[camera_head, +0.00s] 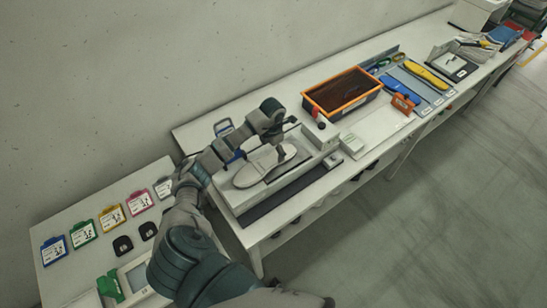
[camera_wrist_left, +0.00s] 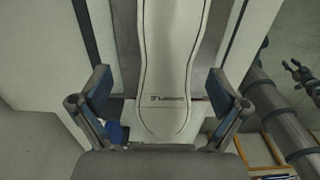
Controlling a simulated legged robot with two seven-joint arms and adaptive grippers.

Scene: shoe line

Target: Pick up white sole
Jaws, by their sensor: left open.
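The white sole (camera_head: 256,171) lies flat on a pale raised platform on the long table in the head view. In the left wrist view the sole (camera_wrist_left: 170,60) runs from the top edge to the lower middle, its rounded end towards my palm, with small dark lettering on it. My left gripper (camera_head: 284,153) points down over the sole. In the left wrist view the left gripper (camera_wrist_left: 160,88) is open, one finger on each side of the sole, with gaps between. A small claw-like shape at the right of that view may be my right gripper (camera_wrist_left: 301,76); its jaws are too small to read.
A black bin with an orange rim (camera_head: 307,100) stands beyond the platform (camera_head: 228,196). Blue and yellow insoles (camera_head: 425,75) lie farther along the table. A side table (camera_head: 75,277) at the lower left holds coloured cards (camera_head: 111,217). Floor is clear at right.

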